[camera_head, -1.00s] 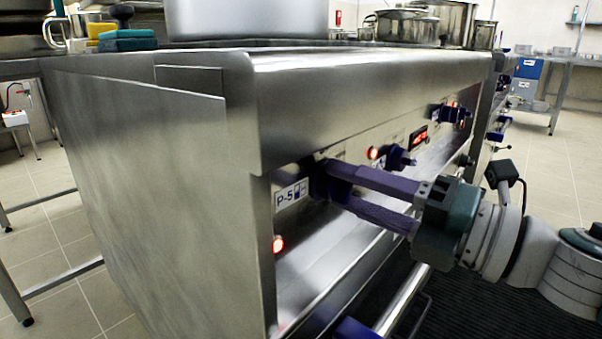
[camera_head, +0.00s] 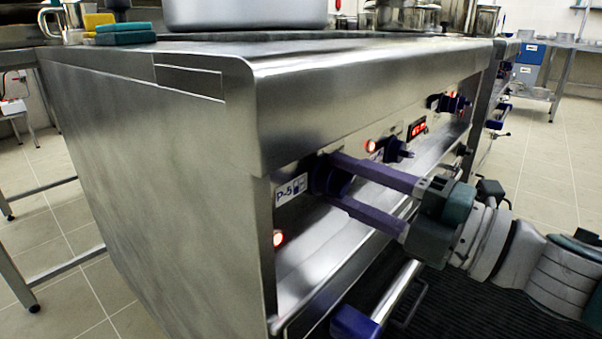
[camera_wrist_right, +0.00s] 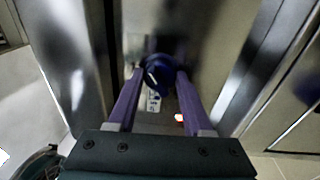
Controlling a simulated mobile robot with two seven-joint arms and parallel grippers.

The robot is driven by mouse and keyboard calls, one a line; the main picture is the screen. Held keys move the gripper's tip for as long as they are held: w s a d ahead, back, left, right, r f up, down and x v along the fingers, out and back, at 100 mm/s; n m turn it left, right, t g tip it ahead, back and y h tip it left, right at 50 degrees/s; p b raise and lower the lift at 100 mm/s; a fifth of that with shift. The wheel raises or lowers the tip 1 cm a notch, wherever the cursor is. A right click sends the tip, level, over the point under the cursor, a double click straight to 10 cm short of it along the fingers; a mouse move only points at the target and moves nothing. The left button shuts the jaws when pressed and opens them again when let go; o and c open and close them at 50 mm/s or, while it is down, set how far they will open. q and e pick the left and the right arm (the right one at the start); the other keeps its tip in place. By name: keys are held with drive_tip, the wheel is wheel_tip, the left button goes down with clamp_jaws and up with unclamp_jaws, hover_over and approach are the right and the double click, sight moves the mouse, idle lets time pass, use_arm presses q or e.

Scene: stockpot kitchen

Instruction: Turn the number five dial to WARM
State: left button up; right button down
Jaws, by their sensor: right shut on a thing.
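The number five dial (camera_head: 327,178) is a dark blue knob on the stove's front panel, just right of the P-5 label (camera_head: 291,190). My right gripper (camera_head: 335,182) reaches in from the right with its long purple fingers on either side of the dial, shut on it. In the right wrist view the dial (camera_wrist_right: 158,72) sits between the fingertips, with a pale pointer mark on its face. The fingers hide part of the dial in the head view, and I cannot read its setting. My left gripper is not in view.
Another blue dial (camera_head: 398,148) and a red display (camera_head: 417,128) are farther along the panel. A lit red lamp (camera_head: 278,238) is below the label. A rail (camera_head: 398,290) runs low in front. A large pot (camera_head: 245,14) and sponges (camera_head: 124,33) are on top.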

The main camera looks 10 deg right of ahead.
drive_tip(key=shift+c, duration=1.6)
unclamp_jaws()
drive_tip(key=p+v, duration=0.1)
drive_tip(key=v, duration=0.9)
drive_tip(key=shift+p, duration=0.35)
